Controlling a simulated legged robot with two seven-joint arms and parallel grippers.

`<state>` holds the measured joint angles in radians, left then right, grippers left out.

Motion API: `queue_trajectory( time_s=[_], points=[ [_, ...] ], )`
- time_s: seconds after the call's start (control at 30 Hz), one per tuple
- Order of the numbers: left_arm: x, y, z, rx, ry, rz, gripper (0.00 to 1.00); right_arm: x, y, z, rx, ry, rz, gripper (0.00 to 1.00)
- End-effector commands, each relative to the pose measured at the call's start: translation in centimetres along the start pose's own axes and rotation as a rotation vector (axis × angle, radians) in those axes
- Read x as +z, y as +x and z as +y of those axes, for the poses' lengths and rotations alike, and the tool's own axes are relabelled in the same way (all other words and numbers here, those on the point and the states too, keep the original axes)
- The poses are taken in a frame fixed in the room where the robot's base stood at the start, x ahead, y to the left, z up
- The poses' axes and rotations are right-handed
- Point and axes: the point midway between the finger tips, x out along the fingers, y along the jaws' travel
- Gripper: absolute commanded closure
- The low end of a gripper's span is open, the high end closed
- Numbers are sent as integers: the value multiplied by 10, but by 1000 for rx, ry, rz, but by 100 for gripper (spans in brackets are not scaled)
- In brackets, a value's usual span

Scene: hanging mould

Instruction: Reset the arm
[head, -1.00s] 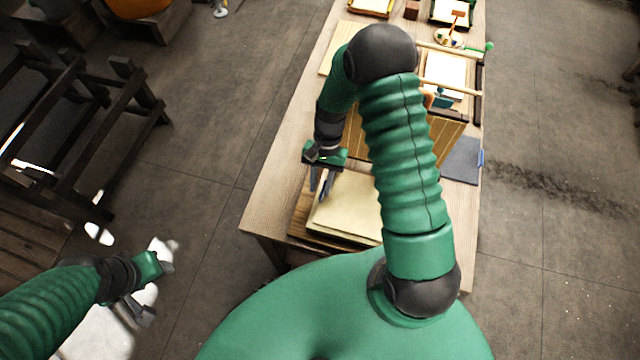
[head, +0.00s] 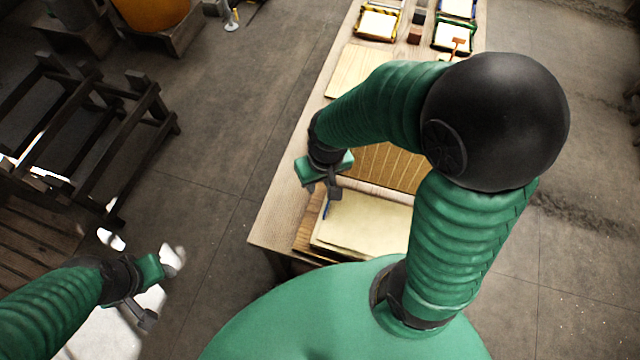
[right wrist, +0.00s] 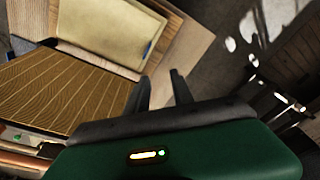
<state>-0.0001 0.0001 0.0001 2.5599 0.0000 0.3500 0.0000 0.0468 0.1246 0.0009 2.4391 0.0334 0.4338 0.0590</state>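My right gripper (head: 322,190) hangs over the left part of the table, just above and left of the stack of cream sheets (head: 365,224). In the right wrist view its two dark fingers (right wrist: 160,92) stand apart with nothing between them. The right arm bends over the table and hides part of its right side. My left gripper (head: 153,290) is held out over the floor at the lower left, away from the table. Its fingers are spread and nothing shows between them.
The wooden table (head: 272,222) carries a ribbed wooden mould (head: 385,167), a pale board (head: 357,70) and small trays (head: 378,24) at the far end. A dark wooden rack (head: 95,130) stands on the floor at left. Floor between rack and table is clear.

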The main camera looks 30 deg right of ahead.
Motion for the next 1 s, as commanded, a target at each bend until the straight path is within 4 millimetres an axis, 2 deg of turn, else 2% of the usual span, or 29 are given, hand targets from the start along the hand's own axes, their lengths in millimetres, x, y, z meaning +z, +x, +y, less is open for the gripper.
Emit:
queue_trajectory(
  time_s=[0.1,0.4,0.47,0.67,1.0],
  points=[
    [0,0,0,0,0,0,50,14,-12,-8,1,-117,77,72],
    [0,1,0,0,0,0,50,16,-12,-8,1,-138,89,72],
    [2,10,0,0,0,1,50,17,-4,-8,1,-138,88,72],
    [17,70,0,0,0,0,50,27,58,-7,2,-136,87,72],
    [17,70,0,0,0,0,50,27,58,-7,2,-136,87,72]
  ],
)
